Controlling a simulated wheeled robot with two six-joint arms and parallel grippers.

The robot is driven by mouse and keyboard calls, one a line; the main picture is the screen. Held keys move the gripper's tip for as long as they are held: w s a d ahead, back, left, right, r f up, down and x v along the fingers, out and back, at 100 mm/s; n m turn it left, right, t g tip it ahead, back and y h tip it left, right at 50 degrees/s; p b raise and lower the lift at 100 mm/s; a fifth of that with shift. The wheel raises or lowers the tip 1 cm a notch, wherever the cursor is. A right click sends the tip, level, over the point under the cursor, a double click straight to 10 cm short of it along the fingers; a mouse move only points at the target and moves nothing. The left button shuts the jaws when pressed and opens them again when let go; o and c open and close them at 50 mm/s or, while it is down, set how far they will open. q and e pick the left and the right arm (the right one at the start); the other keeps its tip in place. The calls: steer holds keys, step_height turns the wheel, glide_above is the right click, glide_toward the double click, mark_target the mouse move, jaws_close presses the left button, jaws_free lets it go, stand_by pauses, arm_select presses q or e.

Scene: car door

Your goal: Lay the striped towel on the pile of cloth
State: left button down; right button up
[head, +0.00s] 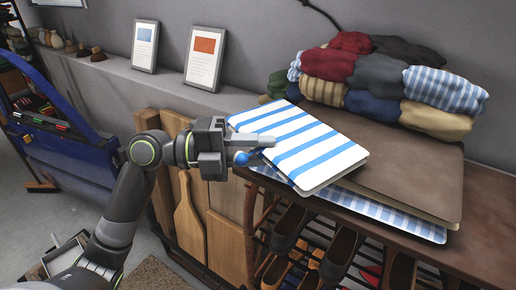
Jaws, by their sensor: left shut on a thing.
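The striped towel (312,150) is a flat, folded white cloth with blue stripes. My left gripper (258,150) is shut on its left edge. The towel is tilted, and its right part overlaps a large flat brown cloth or board (400,165). A blue checked cloth (400,221) shows beneath along the front edge. Whether the towel touches them is unclear. A pile of cloth (375,80), with several rolled red, grey, blue, tan and checked pieces, sits behind on the brown surface. My right gripper is out of view.
The wooden rack top (487,215) is bare at the right. Shoes (342,245) fill the rack below. Two framed cards (205,58) stand on the grey ledge (165,80). Wooden boards (230,235) lean below my left gripper. A blue car door (65,150) stands left.

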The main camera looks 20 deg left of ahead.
arm_select(q)
steer(key=shift+f, duration=0.15)
steer(key=c, duration=1.1)
jaws_free()
steer(key=shift+c, duration=0.2)
